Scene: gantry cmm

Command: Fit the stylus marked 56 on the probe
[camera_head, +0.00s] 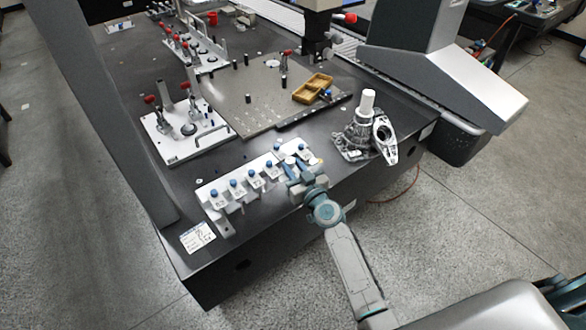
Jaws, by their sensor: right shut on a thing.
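A white stylus rack (228,213) stands along the near edge of the dark table. It carries several blue-topped styluses (251,174) above small labels whose numbers I cannot read clearly. My right gripper (298,167) is at the rack's right end, shut on what looks like a stylus there. The gripper hides most of it, so its mark cannot be read, nor whether it still touches the rack. The probe (326,52) hangs under the gantry column at the top, its lower end small and unclear. My left gripper is not in view.
A metal casting (358,136) with a pale cylinder stands right of my right gripper. A perforated plate (235,98) with a yellow tray (313,87) lies behind. A clamp fixture (165,142) stands left. A grey machine column (112,105) rises at the left. A paper label (198,238) lies near the front corner.

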